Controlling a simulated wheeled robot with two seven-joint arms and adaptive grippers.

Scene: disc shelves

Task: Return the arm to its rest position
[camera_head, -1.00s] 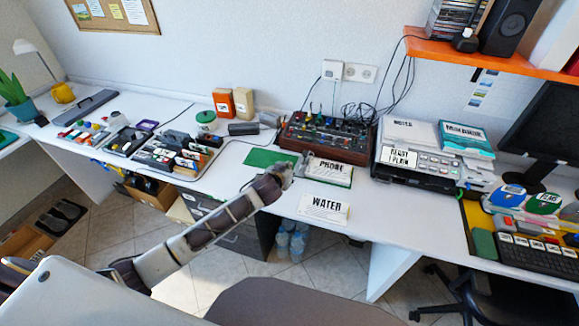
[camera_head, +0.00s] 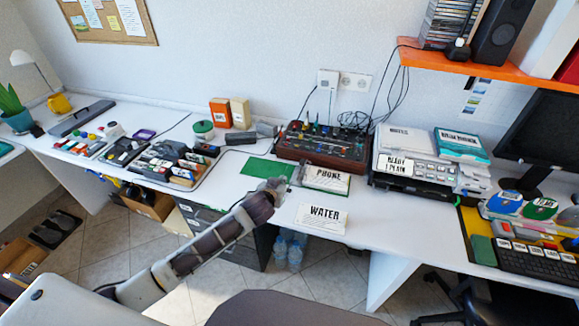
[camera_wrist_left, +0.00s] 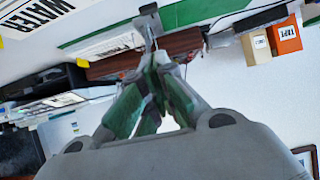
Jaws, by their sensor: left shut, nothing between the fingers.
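My left arm comes in from the lower left in the head view. Its gripper (camera_head: 279,186) is above the front part of the white desk (camera_head: 230,170), just left of the PHONE card (camera_head: 326,179) and in front of the green mat (camera_head: 263,168). In the left wrist view the gripper's fingers (camera_wrist_left: 149,22) are together with nothing held between them. The WATER card (camera_head: 320,217) lies to the right of the gripper near the desk edge. My right gripper is not in view.
The mixer (camera_head: 322,145) stands behind the PHONE card, with a printer-like device (camera_head: 411,172) to its right. Trays of small items (camera_head: 172,163) fill the desk's left part. An orange box (camera_head: 221,112) stands at the back. Water bottles (camera_head: 289,250) stand under the desk. Open floor lies in front.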

